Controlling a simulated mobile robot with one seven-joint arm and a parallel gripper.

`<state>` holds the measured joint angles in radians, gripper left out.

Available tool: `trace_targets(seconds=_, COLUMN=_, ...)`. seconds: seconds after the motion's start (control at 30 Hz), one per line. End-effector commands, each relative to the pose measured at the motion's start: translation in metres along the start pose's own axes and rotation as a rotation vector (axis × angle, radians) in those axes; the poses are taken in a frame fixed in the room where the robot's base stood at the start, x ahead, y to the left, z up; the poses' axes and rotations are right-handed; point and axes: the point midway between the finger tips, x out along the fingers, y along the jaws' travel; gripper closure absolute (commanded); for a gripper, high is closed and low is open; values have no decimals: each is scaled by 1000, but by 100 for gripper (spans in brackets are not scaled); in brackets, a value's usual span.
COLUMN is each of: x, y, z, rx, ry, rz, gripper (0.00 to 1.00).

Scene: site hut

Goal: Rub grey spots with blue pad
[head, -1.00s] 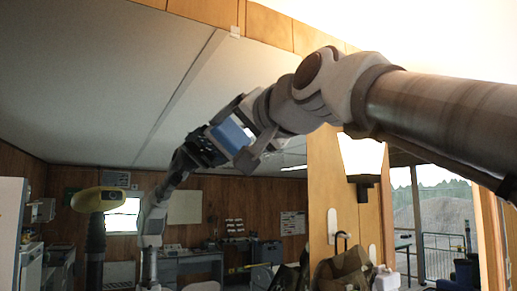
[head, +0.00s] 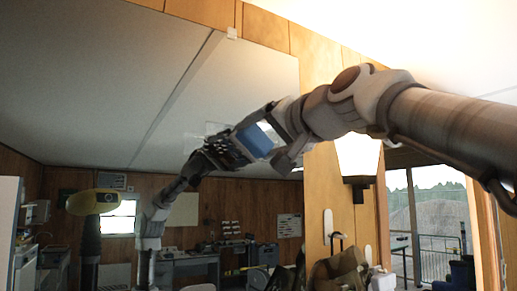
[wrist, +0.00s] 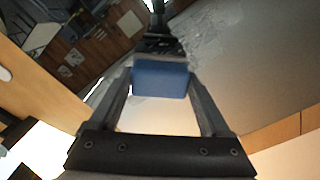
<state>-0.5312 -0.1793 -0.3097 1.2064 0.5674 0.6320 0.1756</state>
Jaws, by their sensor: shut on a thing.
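The blue pad (head: 254,140) is held between the fingers of my gripper (head: 262,143), in front of a large mirror (head: 120,85). The wrist view shows the pad (wrist: 160,78) squarely between both fingers. The pad's far side faces the mirror, close to the gripper's dark reflection; I cannot tell whether it touches the glass. A faint grey speckled patch (wrist: 203,22) shows on the mirror beyond the pad in the wrist view. In the head view, a faint patch (head: 214,128) lies just left of the pad. Glass behind my gripper is hidden.
A wooden wall strip (head: 318,200) borders the mirror on the right and carries a lit wall lamp (head: 358,158).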

Motion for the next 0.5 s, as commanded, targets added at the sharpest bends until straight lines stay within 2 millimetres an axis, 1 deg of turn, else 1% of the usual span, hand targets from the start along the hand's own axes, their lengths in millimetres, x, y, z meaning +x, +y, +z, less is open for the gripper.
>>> trace_targets(seconds=0.3, x=3, y=22, z=-18, rx=1, ry=0, rz=5, gripper=79)
trace_targets(seconds=0.5, x=4, y=29, z=-24, rx=1, ry=2, rz=4, gripper=79)
